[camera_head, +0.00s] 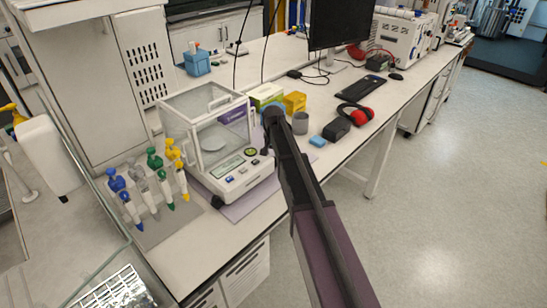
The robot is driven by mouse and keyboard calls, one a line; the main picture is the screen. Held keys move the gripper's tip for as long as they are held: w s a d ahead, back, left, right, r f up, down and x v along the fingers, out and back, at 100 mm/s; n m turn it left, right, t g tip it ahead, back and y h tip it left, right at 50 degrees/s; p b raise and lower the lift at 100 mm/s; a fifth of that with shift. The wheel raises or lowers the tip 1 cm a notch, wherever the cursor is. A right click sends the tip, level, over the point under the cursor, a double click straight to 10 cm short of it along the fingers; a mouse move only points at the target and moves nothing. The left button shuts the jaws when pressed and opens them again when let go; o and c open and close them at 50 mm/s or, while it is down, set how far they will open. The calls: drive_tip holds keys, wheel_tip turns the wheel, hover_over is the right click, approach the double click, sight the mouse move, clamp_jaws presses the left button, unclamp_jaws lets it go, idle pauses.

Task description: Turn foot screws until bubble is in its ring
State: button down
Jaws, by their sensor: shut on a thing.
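The analytical balance (225,140) stands on the bench, white with a clear glass draft shield. A small round green-yellow bubble level (250,152) sits on its front housing, right of the display. The bubble and its ring are too small to read. A dark foot screw (216,201) shows at the front left corner. My gripper (267,151) is low at the balance's right side, beside the bubble level. It is shut on what seems to be the right foot screw, which the gripper and arm hide.
Several colored pipettes (150,180) stand left of the balance. Yellow boxes (294,102), a grey cup (300,123), a blue block (317,141) and red earmuffs (355,114) lie to the right of my arm. The bench edge runs in front; the floor at right is clear.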

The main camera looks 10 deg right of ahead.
drive_tip(key=shift+c, duration=1.5)
unclamp_jaws()
drive_tip(key=shift+m, duration=0.4)
